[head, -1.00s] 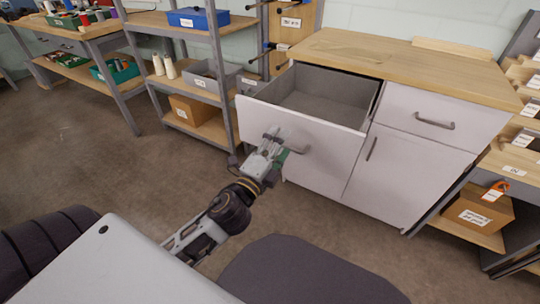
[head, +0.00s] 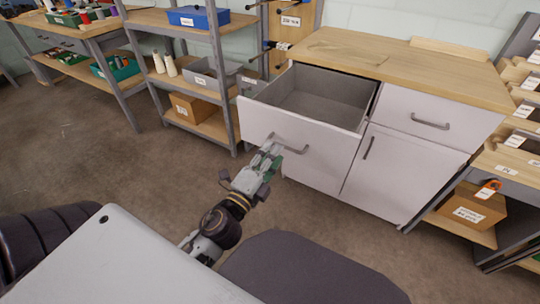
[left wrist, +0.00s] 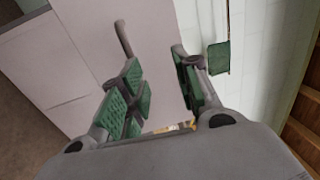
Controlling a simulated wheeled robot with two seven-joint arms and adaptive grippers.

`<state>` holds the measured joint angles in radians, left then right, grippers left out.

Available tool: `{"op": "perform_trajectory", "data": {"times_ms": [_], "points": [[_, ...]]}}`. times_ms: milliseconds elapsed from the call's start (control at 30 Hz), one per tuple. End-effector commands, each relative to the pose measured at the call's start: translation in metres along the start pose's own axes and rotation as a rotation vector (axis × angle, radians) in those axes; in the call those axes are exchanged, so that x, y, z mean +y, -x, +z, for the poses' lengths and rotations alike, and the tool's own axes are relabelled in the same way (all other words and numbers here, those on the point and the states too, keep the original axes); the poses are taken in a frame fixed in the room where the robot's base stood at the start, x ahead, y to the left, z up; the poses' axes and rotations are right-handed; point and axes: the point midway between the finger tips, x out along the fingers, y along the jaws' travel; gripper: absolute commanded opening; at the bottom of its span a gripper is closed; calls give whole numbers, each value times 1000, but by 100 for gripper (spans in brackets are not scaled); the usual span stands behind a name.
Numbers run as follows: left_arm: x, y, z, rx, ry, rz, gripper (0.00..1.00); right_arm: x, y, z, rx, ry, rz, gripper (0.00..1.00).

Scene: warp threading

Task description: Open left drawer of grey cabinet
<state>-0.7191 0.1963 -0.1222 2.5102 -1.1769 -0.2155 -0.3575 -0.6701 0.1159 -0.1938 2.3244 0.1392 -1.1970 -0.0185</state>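The grey cabinet (head: 405,171) has pale grey-white fronts under a wooden top. Its left drawer (head: 315,160) stands pulled well out, and its grey, empty inside shows. The drawer's bar handle (head: 290,143) is on the front panel, and it also shows in the left wrist view (left wrist: 122,38). My left gripper (head: 271,153) is at the drawer front, close to the left part of the handle. In the left wrist view its green-padded fingers (left wrist: 163,85) are spread with a gap between them and nothing held. The handle lies just beyond the left finger; contact is unclear. My right gripper is not in view.
The right drawer (head: 428,110) and the door (head: 400,170) below it are shut. A metal shelf (head: 218,75) with bins stands to the left, close to the open drawer. A rack with a cardboard box (head: 472,207) stands to the right. Floor in front is clear.

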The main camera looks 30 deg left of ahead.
Motion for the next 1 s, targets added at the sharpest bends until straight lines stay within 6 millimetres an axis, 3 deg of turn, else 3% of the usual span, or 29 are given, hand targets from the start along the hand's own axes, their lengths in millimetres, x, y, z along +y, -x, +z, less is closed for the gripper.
{"op": "perform_trajectory", "data": {"times_ms": [700,800,1000], "points": [[1,5,0,2,-3,5,32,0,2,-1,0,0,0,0],[2,5,-1,4,-3,5,20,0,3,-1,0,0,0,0],[11,0,-10,58,-2,11,19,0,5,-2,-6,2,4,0]]}}
